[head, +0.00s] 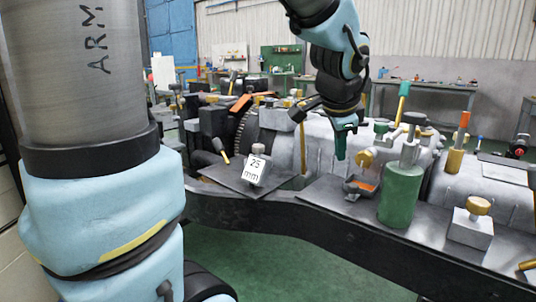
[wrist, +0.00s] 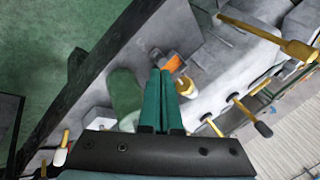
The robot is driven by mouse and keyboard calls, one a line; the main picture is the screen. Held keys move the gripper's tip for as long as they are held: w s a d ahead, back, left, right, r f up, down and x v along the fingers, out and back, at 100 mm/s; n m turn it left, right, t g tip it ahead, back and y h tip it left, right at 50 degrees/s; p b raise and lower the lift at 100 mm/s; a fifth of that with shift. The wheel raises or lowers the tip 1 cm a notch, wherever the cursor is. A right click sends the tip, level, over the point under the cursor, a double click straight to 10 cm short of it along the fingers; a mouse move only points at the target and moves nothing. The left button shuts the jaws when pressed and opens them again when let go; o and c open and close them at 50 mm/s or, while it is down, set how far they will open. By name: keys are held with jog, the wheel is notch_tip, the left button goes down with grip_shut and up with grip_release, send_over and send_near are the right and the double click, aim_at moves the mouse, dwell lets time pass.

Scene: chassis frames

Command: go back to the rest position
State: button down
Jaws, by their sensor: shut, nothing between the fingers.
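My gripper (head: 341,143) hangs from my arm at the upper middle of the head view, pointing down, with its green fingers closed together and empty. In the wrist view its two green fingers (wrist: 160,100) lie side by side. It is above the chassis frame, over a small grey block with an orange inside (head: 361,186), and apart from it. That block also shows beyond the fingertips in the wrist view (wrist: 171,62).
A green cylinder (head: 401,192) stands right of the block. A grey block labelled 25 mm (head: 256,169) sits on a plate at left. A gold-topped block (head: 471,222) is at right. Several tools and upright handles crowd the chassis. Green floor (head: 290,265) is open in front.

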jog(key=s+a+f+n+g+y, duration=0.1)
jog(key=s+a+f+n+g, duration=0.1)
jog(key=a+f+n, duration=0.75)
jog(key=s+a+f+n+g+y, duration=0.15)
jog(key=a+f+n, duration=0.4)
jog(key=a, duration=0.65)
notch_tip(320, 180, up, 17)
jog(key=s+n+p, duration=0.1)
jog(key=p, duration=1.6)
jog(key=shift+a+g, duration=0.35)
